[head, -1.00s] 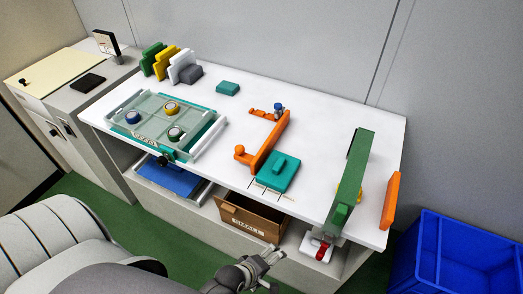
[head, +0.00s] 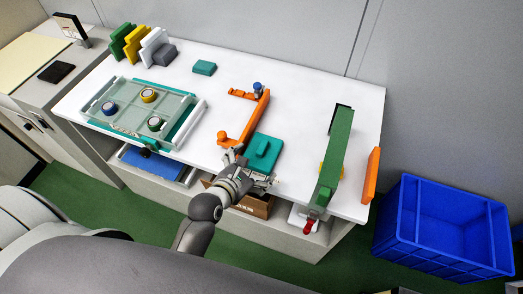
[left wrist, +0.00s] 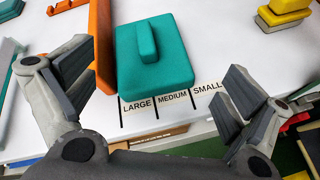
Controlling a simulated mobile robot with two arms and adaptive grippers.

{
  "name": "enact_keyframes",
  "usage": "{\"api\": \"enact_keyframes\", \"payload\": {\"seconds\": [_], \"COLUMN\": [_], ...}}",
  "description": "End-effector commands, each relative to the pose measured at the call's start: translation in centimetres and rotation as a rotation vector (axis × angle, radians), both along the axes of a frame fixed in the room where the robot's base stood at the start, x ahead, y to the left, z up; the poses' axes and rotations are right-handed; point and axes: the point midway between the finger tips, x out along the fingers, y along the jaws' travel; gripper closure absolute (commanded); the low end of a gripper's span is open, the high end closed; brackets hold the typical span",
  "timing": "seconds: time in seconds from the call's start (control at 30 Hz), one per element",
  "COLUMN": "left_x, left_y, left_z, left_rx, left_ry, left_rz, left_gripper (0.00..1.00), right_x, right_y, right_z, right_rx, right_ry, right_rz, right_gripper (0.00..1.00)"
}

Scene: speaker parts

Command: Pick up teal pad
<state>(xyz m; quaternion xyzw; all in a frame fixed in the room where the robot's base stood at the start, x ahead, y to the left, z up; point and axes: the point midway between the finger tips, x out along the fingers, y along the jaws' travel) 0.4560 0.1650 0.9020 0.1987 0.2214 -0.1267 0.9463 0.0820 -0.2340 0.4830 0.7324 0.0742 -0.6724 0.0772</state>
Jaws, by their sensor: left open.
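The teal pad (head: 263,150) lies flat on the white table near its front edge, with a raised ridge handle on top. It also shows in the left wrist view (left wrist: 152,70), just beyond my fingers. My left gripper (head: 252,168) is open at the table's front edge, beside the pad's near side. In the left wrist view its two fingers (left wrist: 160,70) are spread wide with nothing between them held. In the head view the gripper covers part of the pad's near side. My right gripper is not in view.
An orange bracket (head: 248,117) stands just left of the pad. Size labels (left wrist: 172,98) lie in front of it. A green upright piece (head: 337,150) and an orange plate (head: 371,175) stand at the right. A smaller teal block (head: 204,68) lies at the back.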

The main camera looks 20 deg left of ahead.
Motion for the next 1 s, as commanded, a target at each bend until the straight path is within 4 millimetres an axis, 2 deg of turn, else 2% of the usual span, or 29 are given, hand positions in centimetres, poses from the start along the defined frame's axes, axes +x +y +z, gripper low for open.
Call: {"api": "enact_keyframes", "payload": {"seconds": [0.1, 0.37, 0.7, 1.0], "left_x": [1.2, 2.5, 5.7, 6.1], "left_y": [-0.2, -0.7, -1.7, -1.7], "left_z": [-0.6, -1.3, -3.2, -3.4], "left_rx": [0.002, 0.002, 0.005, 0.002], "left_ry": [0.001, 0.001, 0.001, 0.000], "left_rz": [-0.001, -0.001, -0.002, 0.000], "left_gripper": [0.02, 0.02, 0.02, 0.02], "right_x": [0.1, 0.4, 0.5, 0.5], "right_y": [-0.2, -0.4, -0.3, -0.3], "right_z": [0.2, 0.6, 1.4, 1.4], "right_rx": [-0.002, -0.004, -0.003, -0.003], "right_ry": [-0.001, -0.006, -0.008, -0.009], "right_rz": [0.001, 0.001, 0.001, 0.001], "right_gripper": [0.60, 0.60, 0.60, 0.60]}}
